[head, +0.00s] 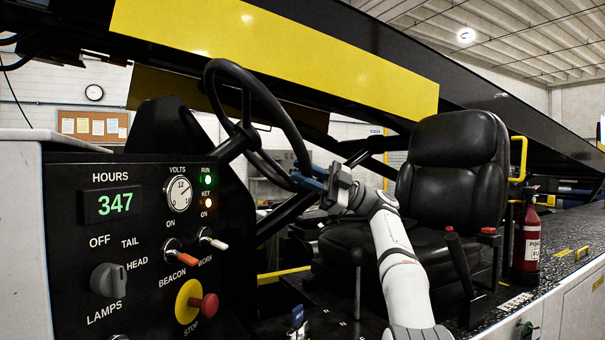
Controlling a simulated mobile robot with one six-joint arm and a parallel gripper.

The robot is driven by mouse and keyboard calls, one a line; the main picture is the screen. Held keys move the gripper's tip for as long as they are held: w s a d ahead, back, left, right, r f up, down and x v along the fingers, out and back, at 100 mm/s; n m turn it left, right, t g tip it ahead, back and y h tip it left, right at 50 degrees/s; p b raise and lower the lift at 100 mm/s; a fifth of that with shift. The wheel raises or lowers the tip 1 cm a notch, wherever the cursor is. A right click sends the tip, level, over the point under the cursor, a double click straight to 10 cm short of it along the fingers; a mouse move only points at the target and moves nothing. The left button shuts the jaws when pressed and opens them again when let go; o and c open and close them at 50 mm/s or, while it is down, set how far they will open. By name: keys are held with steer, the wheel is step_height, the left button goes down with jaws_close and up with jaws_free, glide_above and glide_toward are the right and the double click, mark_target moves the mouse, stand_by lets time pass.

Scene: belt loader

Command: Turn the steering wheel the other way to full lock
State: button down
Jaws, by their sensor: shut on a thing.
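The black steering wheel (262,92) stands steeply tilted on its column, left of the middle of the head view. My gripper (310,182) is at the lower right part of the wheel's rim, with its blue fingers shut on the rim. My white arm reaches up to it from the bottom of the picture. The fingers partly hide the piece of rim between them. The wheel's turn angle cannot be read from this one picture.
The control panel (122,245) with knobs, toggles and a red stop button (204,307) stands left of the wheel. A black seat (450,165) is behind my arm. Black levers (459,262) and a red fire extinguisher (531,238) stand at the right.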

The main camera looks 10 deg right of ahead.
steer(key=shift+f, duration=0.1)
steer(key=c, duration=1.2)
jaws_free()
steer(key=s+p+v, duration=0.1)
steer(key=v, duration=0.6)
steer(key=shift+w+d, duration=0.3)
steer(key=shift+w, duration=0.2)
steer(key=shift+f, duration=0.15)
